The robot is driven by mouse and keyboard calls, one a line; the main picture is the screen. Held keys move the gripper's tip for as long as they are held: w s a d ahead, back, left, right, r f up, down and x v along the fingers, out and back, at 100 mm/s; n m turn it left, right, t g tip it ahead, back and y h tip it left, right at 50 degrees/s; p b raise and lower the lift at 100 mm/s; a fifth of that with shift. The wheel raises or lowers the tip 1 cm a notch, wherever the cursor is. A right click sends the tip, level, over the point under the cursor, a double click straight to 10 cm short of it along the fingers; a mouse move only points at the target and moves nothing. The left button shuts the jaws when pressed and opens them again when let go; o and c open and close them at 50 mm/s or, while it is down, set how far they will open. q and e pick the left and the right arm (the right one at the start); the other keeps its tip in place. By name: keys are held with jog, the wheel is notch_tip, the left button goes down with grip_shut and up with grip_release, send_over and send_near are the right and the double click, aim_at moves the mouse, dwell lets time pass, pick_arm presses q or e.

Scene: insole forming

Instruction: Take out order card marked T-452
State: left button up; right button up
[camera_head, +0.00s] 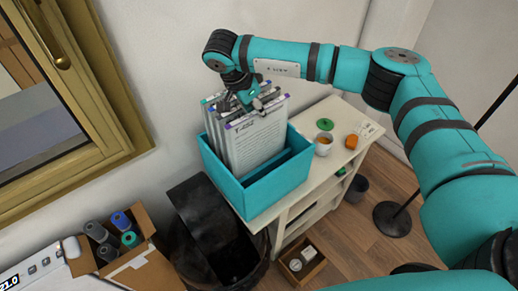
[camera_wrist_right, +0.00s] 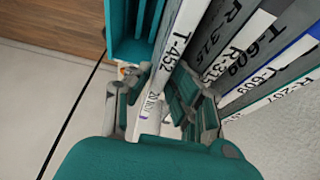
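A teal box (camera_head: 232,185) stands on a cream side table and holds several upright order cards. The front card, T-452 (camera_head: 262,146), faces the camera, with a purple tab at its top edge. My right gripper (camera_head: 252,100) is at this card's top edge. In the right wrist view the edge marked T-452 (camera_wrist_right: 177,43) runs between the two fingers (camera_wrist_right: 160,88), which lie close against it on both sides; the gripper looks shut on it. The card's lower part is hidden in the box. My left gripper is not in view.
Other cards, such as R-315 (camera_wrist_right: 233,22), stand close behind T-452. A cup (camera_head: 323,144), a green disc (camera_head: 324,125) and an orange item (camera_head: 351,142) sit right of the box on the table (camera_head: 340,165). The wall is close behind.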

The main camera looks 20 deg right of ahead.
grip_shut()
jog(key=shift+r, duration=0.1)
dwell(0.3)
